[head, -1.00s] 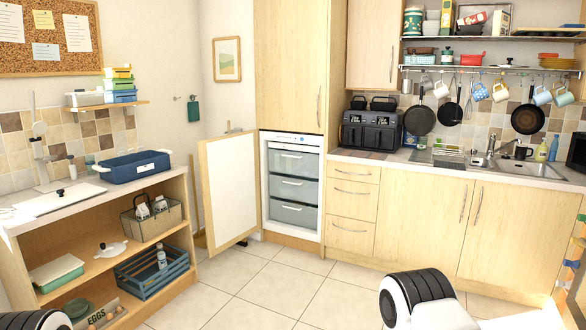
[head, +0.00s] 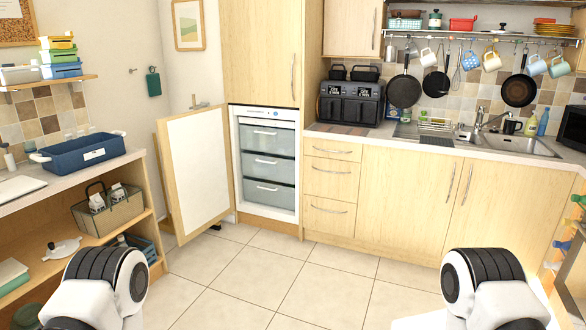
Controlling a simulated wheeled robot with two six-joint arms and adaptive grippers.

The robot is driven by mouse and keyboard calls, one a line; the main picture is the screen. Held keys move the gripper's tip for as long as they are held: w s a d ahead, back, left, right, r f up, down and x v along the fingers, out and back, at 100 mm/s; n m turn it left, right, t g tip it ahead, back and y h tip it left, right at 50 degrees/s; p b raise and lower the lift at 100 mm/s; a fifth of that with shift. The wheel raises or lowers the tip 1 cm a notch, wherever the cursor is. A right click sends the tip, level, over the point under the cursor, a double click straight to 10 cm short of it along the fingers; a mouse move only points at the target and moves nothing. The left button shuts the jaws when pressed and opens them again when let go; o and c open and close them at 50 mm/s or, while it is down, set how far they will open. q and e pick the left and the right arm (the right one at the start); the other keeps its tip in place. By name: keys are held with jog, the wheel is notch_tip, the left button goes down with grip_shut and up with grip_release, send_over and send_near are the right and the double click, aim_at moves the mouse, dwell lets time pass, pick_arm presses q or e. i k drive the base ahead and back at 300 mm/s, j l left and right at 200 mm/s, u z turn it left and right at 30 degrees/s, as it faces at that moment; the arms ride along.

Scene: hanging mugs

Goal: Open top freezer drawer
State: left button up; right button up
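The freezer (head: 242,168) stands in the tall wooden cabinet, with its door (head: 198,165) swung open to the left. Inside are three grey, see-through drawers stacked one above another. The top freezer drawer (head: 268,141) is shut, flush with the ones below, and has a light handle along its upper front. The middle drawer (head: 268,168) and bottom drawer (head: 268,194) are also shut. Parts of my two arms show at the bottom left and bottom right, well short of the freezer. Neither gripper's fingers are in view.
The tiled floor (head: 300,285) before the freezer is clear. The open door stands out into the room on the left. A shelf unit with a blue bin (head: 85,155) is at left. Wooden kitchen drawers (head: 331,185) and a counter are at right.

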aim_at(273, 149)
jog(key=i+l, duration=0.1)
jog(key=i, duration=3.55)
jog(key=i+l+u, duration=0.1)
jog(key=i+u, duration=0.15)
jog(key=i, duration=0.95)
